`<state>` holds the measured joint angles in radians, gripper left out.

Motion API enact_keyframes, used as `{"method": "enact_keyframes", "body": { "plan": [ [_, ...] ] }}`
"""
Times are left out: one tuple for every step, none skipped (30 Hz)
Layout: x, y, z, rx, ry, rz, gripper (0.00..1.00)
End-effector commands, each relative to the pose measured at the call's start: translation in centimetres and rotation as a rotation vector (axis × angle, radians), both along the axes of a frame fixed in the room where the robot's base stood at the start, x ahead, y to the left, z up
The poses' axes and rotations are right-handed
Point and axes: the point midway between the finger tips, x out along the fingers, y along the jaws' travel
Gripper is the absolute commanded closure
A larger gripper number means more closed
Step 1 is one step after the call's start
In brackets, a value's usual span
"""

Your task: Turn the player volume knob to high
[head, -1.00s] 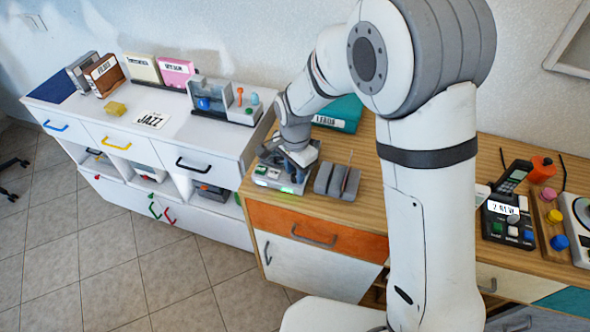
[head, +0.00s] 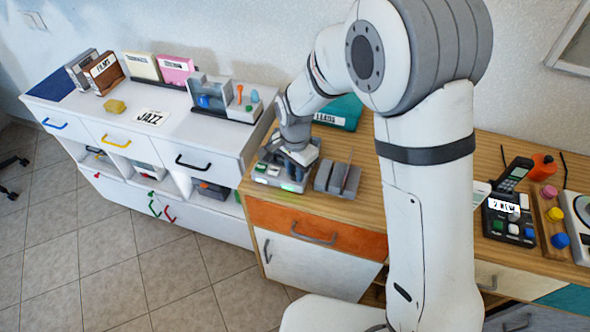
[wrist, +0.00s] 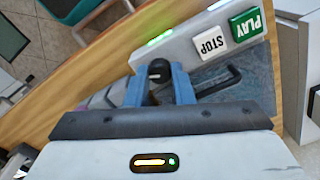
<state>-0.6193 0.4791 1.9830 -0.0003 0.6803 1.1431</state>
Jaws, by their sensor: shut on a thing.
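The player (head: 271,176) is a grey box on the wooden counter. In the wrist view it (wrist: 188,48) shows a green PLAY button (wrist: 246,25), a white STOP button (wrist: 211,43) and a row of green lights (wrist: 160,38). The black volume knob (wrist: 159,71) has a pale pointer mark. My gripper (wrist: 160,80) is shut on the knob, its two blue-grey fingers on either side of it. In the head view my gripper (head: 300,154) is over the player's right part, and the knob is hidden there.
A grey slotted holder (head: 337,180) stands close to the right of the player. A teal LEADS box (head: 338,114) is behind. A phone device (head: 508,218) and coloured knobs (head: 555,214) lie further right, beyond my arm.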

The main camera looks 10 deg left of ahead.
Motion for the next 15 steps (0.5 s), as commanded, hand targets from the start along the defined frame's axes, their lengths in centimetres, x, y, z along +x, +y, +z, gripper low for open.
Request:
{"method": "enact_keyframes", "body": {
  "plan": [
    [0.06, 0.05, -0.25, 0.002, -0.002, 0.045, 1.0],
    [0.05, 0.05, -0.25, 0.002, -0.002, 0.075, 1.0],
    [0.05, 0.05, -0.24, 0.002, -0.002, 0.113, 1.0],
    [0.05, 0.04, -0.22, 0.001, -0.002, 0.141, 1.0],
    [0.04, 0.03, -0.19, 0.001, -0.002, 0.167, 1.0],
    [0.03, 0.04, -0.15, 0.001, -0.002, 0.198, 1.0],
    [0.04, 0.03, -0.12, 0.001, -0.002, 0.217, 1.0],
    [0.05, 0.04, -0.09, 0.001, -0.002, 0.233, 1.0],
    [0.05, 0.04, -0.06, 0.001, -0.002, 0.251, 1.0],
    [0.04, 0.03, -0.03, 0.001, -0.002, 0.259, 1.0],
    [0.04, 0.03, -0.01, 0.001, -0.002, 0.266, 1.0],
    [0.04, 0.03, 0.02, 0.001, -0.002, 0.271, 1.0],
    [0.04, 0.03, 0.03, 0.001, -0.002, 0.273, 1.0],
    [0.04, 0.03, 0.05, 0.001, -0.002, 0.273, 1.0],
    [0.04, 0.03, 0.05, 0.001, -0.002, 0.273, 1.0]
  ]
}}
